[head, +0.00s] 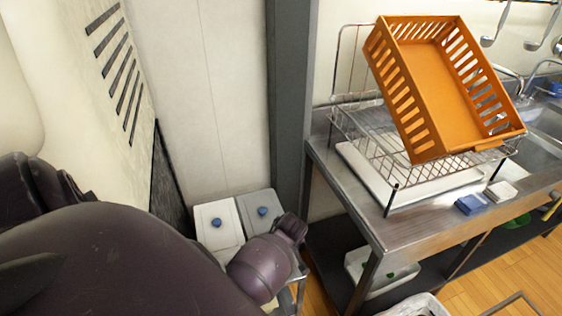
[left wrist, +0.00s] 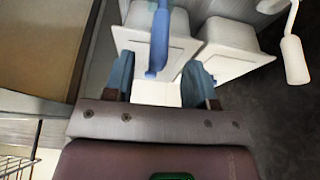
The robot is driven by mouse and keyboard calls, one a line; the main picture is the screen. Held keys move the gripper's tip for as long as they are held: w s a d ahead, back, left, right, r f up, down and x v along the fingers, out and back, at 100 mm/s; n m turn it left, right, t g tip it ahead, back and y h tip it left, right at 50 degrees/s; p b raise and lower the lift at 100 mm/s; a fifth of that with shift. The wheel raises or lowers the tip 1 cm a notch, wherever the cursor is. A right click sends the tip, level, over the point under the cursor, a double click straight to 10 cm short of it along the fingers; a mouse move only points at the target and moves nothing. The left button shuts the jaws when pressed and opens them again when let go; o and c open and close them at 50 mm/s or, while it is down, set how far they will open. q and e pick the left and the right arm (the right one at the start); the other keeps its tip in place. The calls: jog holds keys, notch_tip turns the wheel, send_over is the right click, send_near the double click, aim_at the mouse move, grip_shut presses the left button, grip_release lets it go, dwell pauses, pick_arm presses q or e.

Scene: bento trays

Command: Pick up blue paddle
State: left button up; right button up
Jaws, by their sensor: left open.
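A long blue handle-like piece, which looks like the blue paddle (left wrist: 160,38), reaches down from the top of the left wrist view. Its lower end lies between the fingers of my left gripper (left wrist: 161,82). The gripper is open, with a blue finger on each side of the piece and a gap on both sides. I cannot tell how deep the piece sits between the fingers. I cannot make out the paddle in the head view, where my large purple left arm covers the lower left. The right gripper is not in view.
White bins (left wrist: 225,50) stand beyond the fingers. A white rod-like utensil (left wrist: 294,55) is at right. The head view shows lidded containers with blue knobs (head: 216,222), a grey post (head: 291,100), and a steel counter (head: 400,229) carrying a wire rack and tilted orange basket (head: 435,85).

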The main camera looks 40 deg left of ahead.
pick_arm(q)
jog(key=shift+x, duration=2.45)
jog(key=shift+w+a, duration=0.1)
jog(key=shift+w, duration=0.05)
grip_shut()
